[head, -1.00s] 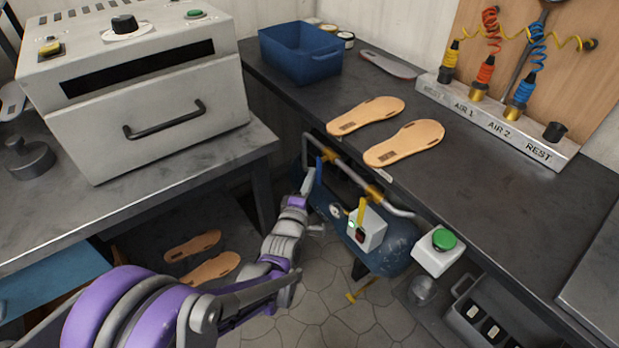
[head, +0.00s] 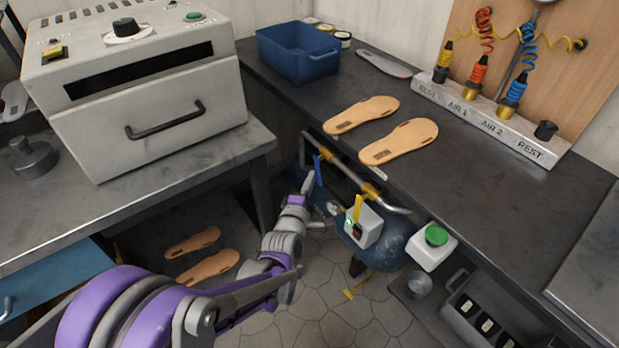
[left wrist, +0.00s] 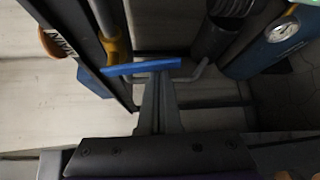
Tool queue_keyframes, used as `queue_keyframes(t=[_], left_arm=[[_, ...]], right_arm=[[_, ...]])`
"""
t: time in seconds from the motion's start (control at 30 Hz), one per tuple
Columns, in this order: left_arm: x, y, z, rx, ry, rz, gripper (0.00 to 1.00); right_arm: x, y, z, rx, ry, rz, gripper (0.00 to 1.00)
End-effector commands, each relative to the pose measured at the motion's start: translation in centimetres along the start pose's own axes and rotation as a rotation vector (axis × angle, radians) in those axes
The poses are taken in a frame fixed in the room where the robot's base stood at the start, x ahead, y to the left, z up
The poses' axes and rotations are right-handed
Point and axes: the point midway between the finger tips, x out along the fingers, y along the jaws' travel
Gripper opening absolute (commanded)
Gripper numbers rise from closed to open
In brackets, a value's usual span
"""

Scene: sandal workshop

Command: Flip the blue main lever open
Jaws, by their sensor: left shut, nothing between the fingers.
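The blue main lever (head: 318,171) shows as a narrow blue bar by the pipe under the right bench's edge. In the left wrist view the blue bar (left wrist: 142,67) lies across the picture at the tip of my left gripper (left wrist: 158,80). The fingers are together with nothing between them. The tip is at or very near the bar; I cannot tell whether they touch. In the head view my left gripper (head: 308,186) is just left of the lever, small and partly hard to make out. My right gripper is not in view.
A pipe (head: 400,209) with yellow fittings runs along the bench edge. The left bench's leg (head: 262,195) stands close to my arm.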

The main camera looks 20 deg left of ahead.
Motion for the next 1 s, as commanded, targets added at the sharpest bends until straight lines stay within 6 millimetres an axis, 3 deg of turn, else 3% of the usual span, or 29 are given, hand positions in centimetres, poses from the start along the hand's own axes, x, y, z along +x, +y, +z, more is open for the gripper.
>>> queue_keyframes(t=[0.13, 1.0], left_arm=[[-0.4, 0.5, 0.4, -0.215, 0.000, -0.174, 0.00], [-2.5, 2.8, 3.1, -0.857, 0.000, -0.685, 0.00]], right_arm=[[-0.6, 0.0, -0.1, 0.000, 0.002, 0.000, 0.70], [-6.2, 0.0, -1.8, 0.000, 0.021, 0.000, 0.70]])
